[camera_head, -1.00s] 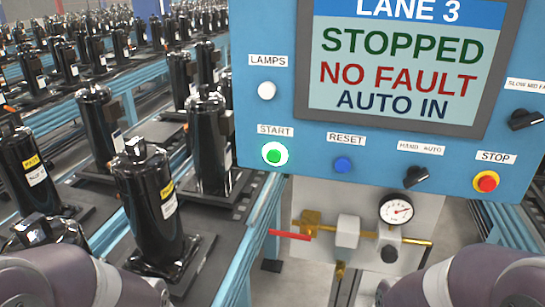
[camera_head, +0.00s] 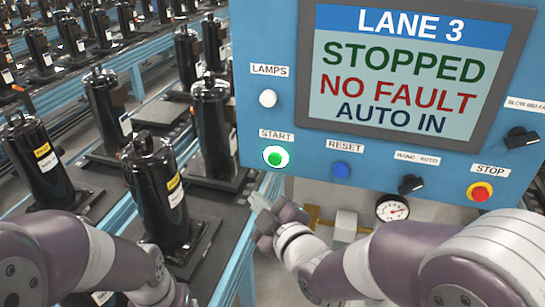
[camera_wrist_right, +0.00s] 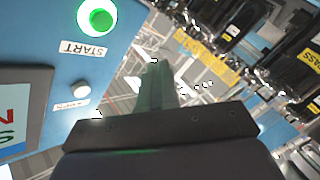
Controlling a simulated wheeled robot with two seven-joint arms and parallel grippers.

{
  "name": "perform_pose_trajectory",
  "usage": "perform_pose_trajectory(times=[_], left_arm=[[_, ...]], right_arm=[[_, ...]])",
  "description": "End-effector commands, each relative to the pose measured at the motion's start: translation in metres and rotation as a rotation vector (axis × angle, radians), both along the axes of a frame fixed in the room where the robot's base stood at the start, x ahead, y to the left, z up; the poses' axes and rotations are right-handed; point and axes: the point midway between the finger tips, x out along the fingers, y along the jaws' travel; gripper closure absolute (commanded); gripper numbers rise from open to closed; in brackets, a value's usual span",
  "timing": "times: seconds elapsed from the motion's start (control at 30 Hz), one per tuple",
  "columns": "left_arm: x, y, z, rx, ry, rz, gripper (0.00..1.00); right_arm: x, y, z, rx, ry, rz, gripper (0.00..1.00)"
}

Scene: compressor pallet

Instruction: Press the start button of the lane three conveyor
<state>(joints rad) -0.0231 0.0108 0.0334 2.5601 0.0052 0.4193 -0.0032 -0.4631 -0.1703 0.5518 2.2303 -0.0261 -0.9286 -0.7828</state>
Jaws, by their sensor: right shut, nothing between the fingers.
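The blue lane 3 control panel (camera_head: 250,95) carries a lit green START button (camera_head: 276,156) at its lower left, with a white ring around it. The screen (camera_head: 400,75) reads STOPPED, NO FAULT, AUTO IN. In the right wrist view the START button (camera_wrist_right: 97,17) is at the top left and the shut fingers (camera_wrist_right: 160,85) point up the middle. My left arm shows at the lower left; its gripper is out of view.
The panel also has a white lamps button (camera_head: 268,98), a blue RESET button (camera_head: 341,170), a HAND/AUTO knob (camera_head: 411,184) and a red STOP button (camera_head: 480,192). A pressure gauge (camera_head: 392,209) is below. Black compressors (camera_head: 157,190) stand on the conveyor at left.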

Motion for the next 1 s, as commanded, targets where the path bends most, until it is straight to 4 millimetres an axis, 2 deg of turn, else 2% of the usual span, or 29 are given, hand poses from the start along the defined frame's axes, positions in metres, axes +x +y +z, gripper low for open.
perform_pose_trajectory(times=[0.13, 0.53, 0.93, 1.0], left_arm=[[0.0, 0.0, 0.0, 0.0, 0.0, 0.0, 0.15], [0.0, 0.0, 0.002, 0.0, 0.0, 0.0, 0.15], [0.0, 0.0, 0.016, 0.0, 0.0, 0.0, 0.15], [0.0, 0.0, 0.011, 0.0, 0.0, 0.0, 0.15]], right_arm=[[0.001, 0.0, 0.009, -0.028, -0.068, 0.005, 1.0], [0.006, -0.002, 0.009, -0.034, -0.065, 0.004, 1.0], [0.059, -0.02, 0.01, -0.033, -0.062, 0.001, 1.0], [0.067, -0.022, 0.007, -0.033, -0.064, 0.004, 1.0]])
